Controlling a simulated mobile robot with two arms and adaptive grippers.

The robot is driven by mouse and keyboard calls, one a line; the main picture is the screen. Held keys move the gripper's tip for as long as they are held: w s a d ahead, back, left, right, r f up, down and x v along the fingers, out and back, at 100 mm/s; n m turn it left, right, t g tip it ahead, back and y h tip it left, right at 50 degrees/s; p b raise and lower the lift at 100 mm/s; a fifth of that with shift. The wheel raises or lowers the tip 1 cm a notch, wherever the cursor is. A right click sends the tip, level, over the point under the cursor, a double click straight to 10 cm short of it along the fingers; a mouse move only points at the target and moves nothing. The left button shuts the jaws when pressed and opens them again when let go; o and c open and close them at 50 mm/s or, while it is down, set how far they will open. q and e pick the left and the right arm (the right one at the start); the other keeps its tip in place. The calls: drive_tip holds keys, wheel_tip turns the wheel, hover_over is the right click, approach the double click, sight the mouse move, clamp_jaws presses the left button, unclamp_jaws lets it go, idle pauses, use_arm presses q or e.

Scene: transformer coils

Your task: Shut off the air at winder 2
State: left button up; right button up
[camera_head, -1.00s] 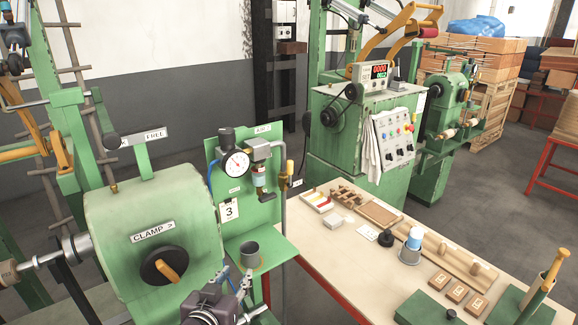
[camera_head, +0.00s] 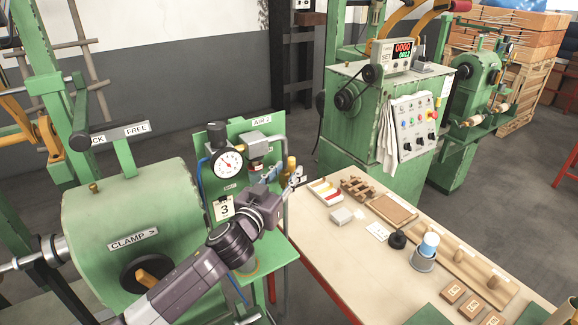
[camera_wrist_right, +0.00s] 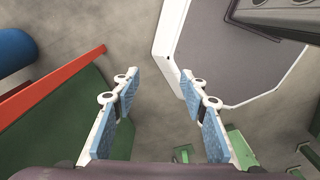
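The green air panel (camera_head: 217,136) labelled AIR 2 stands left of centre in the head view. It carries a round white gauge (camera_head: 229,163) with a black knob above it. The gripper body hides the lower fittings and part of the pipe. My right gripper (camera_wrist_right: 160,88) is open and empty in the right wrist view.
A green machine labelled CLAMP (camera_head: 132,215) stands left of the panel. A workbench (camera_head: 340,255) with small parts, a cup and wooden blocks is to the right. A green control cabinet (camera_head: 350,135) with a red and green display stands behind it.

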use_arm(q)
drive_tip(key=shift+x, duration=0.8)
drive_tip(key=shift+w, duration=0.1)
drive_tip(key=shift+c, duration=2.1)
clamp_jaws()
use_arm(e)
drive_tip(key=shift+t, duration=0.4)
drive_tip(key=w, duration=0.2)
drive_tip(key=w+d, duration=0.1)
drive_tip(key=w, duration=0.1)
drive_tip(key=shift+r, duration=0.4)
